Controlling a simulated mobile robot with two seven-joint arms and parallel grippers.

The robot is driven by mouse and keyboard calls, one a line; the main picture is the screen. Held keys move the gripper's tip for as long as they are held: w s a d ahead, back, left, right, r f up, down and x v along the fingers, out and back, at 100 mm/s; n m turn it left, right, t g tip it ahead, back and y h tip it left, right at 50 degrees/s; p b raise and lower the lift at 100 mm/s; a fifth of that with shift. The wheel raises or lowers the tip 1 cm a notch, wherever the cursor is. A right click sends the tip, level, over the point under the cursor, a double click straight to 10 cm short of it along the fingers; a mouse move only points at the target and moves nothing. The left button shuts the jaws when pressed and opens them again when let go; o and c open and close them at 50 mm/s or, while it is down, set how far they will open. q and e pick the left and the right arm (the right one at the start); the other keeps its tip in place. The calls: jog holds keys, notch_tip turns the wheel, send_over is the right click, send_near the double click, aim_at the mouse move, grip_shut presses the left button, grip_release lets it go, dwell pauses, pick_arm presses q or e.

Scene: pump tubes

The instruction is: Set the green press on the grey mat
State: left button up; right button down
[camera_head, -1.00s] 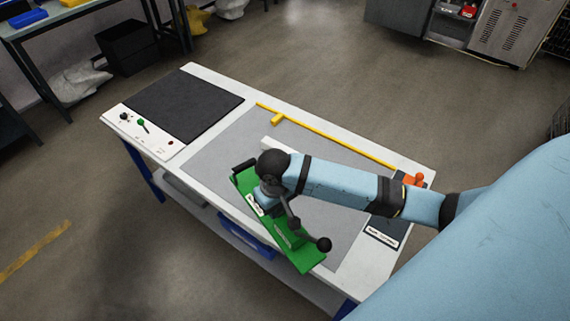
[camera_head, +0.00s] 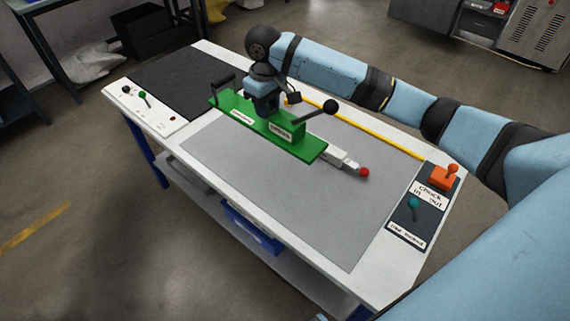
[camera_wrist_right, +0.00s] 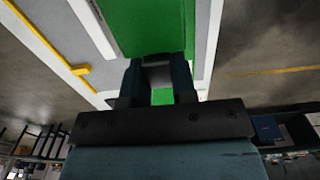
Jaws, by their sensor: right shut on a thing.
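The green press (camera_head: 308,148), a long green plate with white labels, a black handle at its left end and a black-knobbed lever at its right, is in my right gripper (camera_head: 265,103). In the head view it overlaps the back left part of the grey mat (camera_head: 310,205) and the edge of the black pad. It seems to be raised, but its exact height cannot be told. In the right wrist view the fingers (camera_wrist_right: 158,80) are shut on a part of the press, and its green plate (camera_wrist_right: 150,25) fills the upper middle. My left gripper is not in view.
The black pad (camera_head: 185,75) lies at the table's left end beside a white control panel (camera_head: 145,110). A white device with a red ball (camera_head: 363,172) is partly behind the press. A dark panel with an orange lever (camera_head: 440,178) is at right. The mat's front is clear.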

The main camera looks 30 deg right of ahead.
aim_at(268, 129)
notch_tip(268, 129, down, 19)
jog(key=shift+f+b, duration=0.2)
jog(key=shift+b, duration=0.6)
jog(key=c, duration=1)
grip_release()
jog(key=shift+f, duration=0.1)
jog(key=shift+o, duration=0.4)
jog(key=shift+r+p, duration=0.55)
jog(key=shift+r, duration=5.6)
